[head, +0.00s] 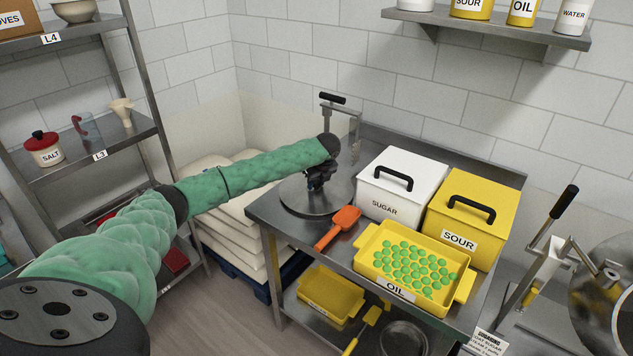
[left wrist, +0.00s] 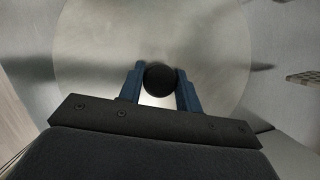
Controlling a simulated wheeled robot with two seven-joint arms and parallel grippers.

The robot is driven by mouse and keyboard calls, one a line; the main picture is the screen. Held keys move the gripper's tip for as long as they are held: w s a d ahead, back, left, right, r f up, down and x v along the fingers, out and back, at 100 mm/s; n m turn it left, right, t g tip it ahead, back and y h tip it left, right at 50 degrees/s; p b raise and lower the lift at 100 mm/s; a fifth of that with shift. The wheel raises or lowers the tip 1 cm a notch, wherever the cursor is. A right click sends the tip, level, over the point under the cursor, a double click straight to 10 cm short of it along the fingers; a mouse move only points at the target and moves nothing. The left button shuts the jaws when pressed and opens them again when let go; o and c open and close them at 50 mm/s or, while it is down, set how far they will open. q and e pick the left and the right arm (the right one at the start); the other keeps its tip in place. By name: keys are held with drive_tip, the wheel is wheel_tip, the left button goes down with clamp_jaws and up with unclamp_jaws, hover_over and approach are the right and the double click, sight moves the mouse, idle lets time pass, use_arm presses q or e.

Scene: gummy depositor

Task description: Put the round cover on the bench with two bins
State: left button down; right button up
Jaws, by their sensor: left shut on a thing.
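The round cover (head: 306,200) is a flat grey metal disc with a black knob. It is at the left end of the steel bench (head: 290,228), level and on or just above the top; I cannot tell which. My left gripper (head: 318,182) is over its middle, shut on the knob. In the left wrist view the round cover (left wrist: 100,60) fills the middle, and the knob sits between the blue fingers of the left gripper (left wrist: 160,84). The white SUGAR bin (head: 405,172) and the yellow SOUR bin (head: 478,205) stand at the bench's right. My right gripper is out of view.
An orange scoop (head: 340,226) lies just right of the cover. A yellow OIL tray (head: 372,265) of green gummies is at the front right. A metal stand with a black handle (head: 333,98) rises behind the cover. A shelf rack (head: 150,125) stands at left.

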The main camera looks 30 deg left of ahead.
use_arm(q)
drive_tip(key=shift+s, duration=0.1)
drive_tip(key=c, duration=1)
unclamp_jaws()
drive_tip(key=shift+o, duration=0.2)
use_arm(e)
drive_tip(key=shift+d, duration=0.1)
use_arm(q)
drive_tip(key=shift+r, duration=0.2)
drive_tip(key=b+v, duration=0.3)
drive_tip(key=v, duration=0.8)
drive_tip(key=shift+r+b, duration=0.3)
drive_tip(key=shift+r, duration=0.05)
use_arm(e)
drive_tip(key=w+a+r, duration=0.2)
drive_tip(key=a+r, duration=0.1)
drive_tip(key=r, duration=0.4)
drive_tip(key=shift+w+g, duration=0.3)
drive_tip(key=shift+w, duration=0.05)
use_arm(q)
drive_tip(key=shift+s+d, duration=0.1)
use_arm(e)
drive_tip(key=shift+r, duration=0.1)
